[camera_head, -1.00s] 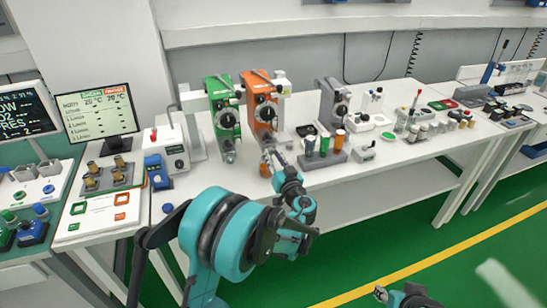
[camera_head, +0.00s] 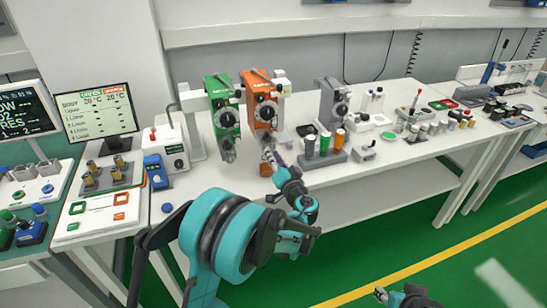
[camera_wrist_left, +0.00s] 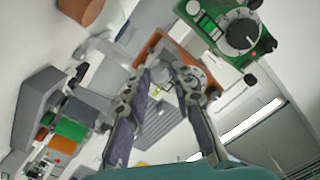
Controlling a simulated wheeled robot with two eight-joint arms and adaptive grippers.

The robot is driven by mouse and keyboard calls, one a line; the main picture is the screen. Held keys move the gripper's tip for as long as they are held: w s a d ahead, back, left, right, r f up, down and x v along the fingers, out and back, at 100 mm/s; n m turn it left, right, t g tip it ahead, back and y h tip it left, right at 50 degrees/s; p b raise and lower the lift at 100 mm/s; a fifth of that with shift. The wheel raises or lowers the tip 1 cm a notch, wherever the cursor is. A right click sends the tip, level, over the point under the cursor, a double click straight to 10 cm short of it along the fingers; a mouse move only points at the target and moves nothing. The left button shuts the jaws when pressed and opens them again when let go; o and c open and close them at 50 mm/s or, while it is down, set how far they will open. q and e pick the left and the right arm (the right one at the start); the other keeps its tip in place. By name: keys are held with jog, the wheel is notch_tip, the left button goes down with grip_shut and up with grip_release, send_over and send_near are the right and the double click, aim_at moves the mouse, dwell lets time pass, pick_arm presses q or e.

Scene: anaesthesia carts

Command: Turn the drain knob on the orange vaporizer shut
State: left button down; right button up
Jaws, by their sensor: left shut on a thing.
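The orange vaporizer (camera_head: 262,108) stands on the bench just right of the green vaporizer (camera_head: 223,115). My left gripper (camera_head: 272,157) reaches up to the lower front of the orange vaporizer. In the left wrist view its two fingers (camera_wrist_left: 167,82) are closed in on a small part at the base of the orange body (camera_wrist_left: 160,48). I take that part to be the drain knob, but the fingers mostly hide it and its turn position cannot be read. My right gripper (camera_head: 381,294) shows only in part at the bottom edge, away from the bench.
An orange cup (camera_head: 265,169) sits on the bench close by my left gripper. A grey rack with green and orange bottles (camera_head: 323,158) stands to its right. A grey device (camera_head: 333,105) stands behind that rack. The front strip of the bench is mostly clear.

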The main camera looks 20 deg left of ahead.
pick_arm(q)
jog(key=shift+f+m+b, duration=0.2)
jog(key=shift+m+b, duration=0.6)
jog(key=shift+m, duration=6.9)
jog(key=c, duration=1.3)
grip_release()
jog(key=shift+d, duration=0.15)
